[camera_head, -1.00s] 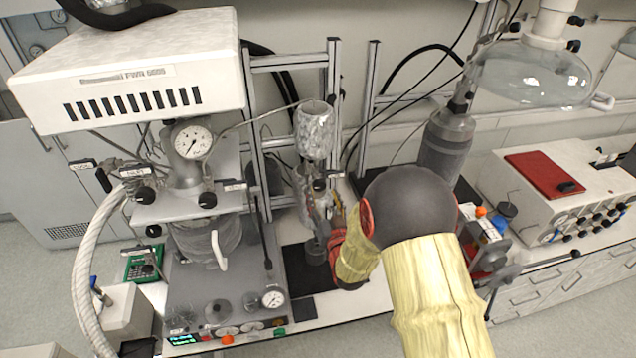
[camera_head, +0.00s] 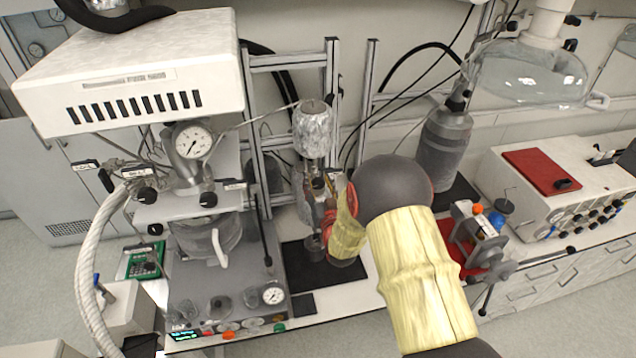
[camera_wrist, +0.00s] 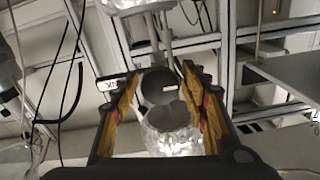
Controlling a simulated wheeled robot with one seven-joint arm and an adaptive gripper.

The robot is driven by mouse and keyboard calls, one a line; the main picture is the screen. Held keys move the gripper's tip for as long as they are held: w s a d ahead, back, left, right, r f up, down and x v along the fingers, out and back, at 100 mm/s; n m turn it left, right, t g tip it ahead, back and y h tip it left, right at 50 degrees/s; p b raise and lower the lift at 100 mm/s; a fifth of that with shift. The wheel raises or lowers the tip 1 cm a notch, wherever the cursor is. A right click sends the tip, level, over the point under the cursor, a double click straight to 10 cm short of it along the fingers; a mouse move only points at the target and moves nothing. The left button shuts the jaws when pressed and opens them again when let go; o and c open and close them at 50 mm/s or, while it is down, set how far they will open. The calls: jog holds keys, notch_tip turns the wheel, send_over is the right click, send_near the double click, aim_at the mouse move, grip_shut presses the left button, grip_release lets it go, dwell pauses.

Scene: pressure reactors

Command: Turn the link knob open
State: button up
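A dark round knob (camera_wrist: 160,86) with a small white mark shows in the wrist view, between my gripper's fingers. A small label (camera_wrist: 111,84) sits just left of it, its text too small to read surely; I cannot confirm that this is the link knob. My gripper (camera_wrist: 160,78) has its yellow-padded fingers apart, one on each side of the knob; I cannot tell whether they touch it. My arm partly hides this spot, and the knob is not clear there.
The white-topped reactor (camera_head: 135,75) with a pressure gauge (camera_head: 193,142) stands to the left. Metal frame posts (camera_head: 333,95) rise close behind my gripper. A grey cylinder (camera_head: 443,145) and a white instrument box (camera_head: 560,185) are to the right.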

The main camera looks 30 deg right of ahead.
jog(key=c, duration=0.9)
jog(key=shift+f+b, duration=0.1)
jog(key=shift+b, duration=0.4)
jog(key=n+b, duration=0.2)
jog(key=b, duration=0.1)
jog(key=n+b, duration=0.1)
jog(key=b, duration=0.2)
jog(key=shift+f+n, duration=0.2)
jog(key=shift+n, duration=0.2)
jog(key=n+b, duration=0.5)
jog(key=b, duration=0.4)
jog(key=n+b, duration=0.5)
jog(key=b, duration=0.3)
jog(key=shift+a+f+n+b, duration=0.1)
jog(key=shift+n+b, duration=0.2)
jog(key=shift+b, duration=0.1)
jog(key=n+b, duration=0.1)
jog(key=b, duration=0.1)
jog(key=n+b, duration=0.2)
jog(key=shift+r+n+b, duration=0.2)
jog(key=shift+n+b, duration=0.1)
jog(key=o, duration=1.2)
jog(key=shift+r, duration=0.1)
jog(key=shift+c, duration=0.2)
